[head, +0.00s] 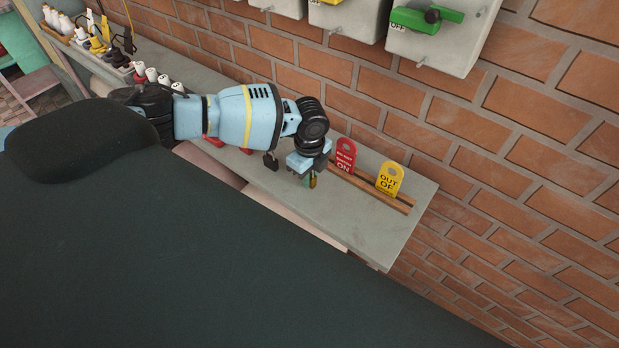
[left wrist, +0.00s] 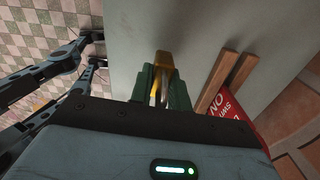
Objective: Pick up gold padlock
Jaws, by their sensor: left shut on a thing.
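The gold padlock (left wrist: 163,62) is between the green fingertips of my left gripper (left wrist: 160,88) in the left wrist view, with its silver shackle between the fingers. In the head view the padlock (head: 313,182) is a small gold spot under my left gripper (head: 308,178), over the grey shelf (head: 370,233). The left gripper is shut on the padlock. I cannot tell whether the padlock touches the shelf. My right gripper is not in view.
A wooden rack (head: 372,188) holds a red tag (head: 345,157) and a yellow tag (head: 389,179) right of the gripper. A black padlock (head: 271,161) stands left of it. The brick wall (head: 480,165) rises behind; the shelf's front right is clear.

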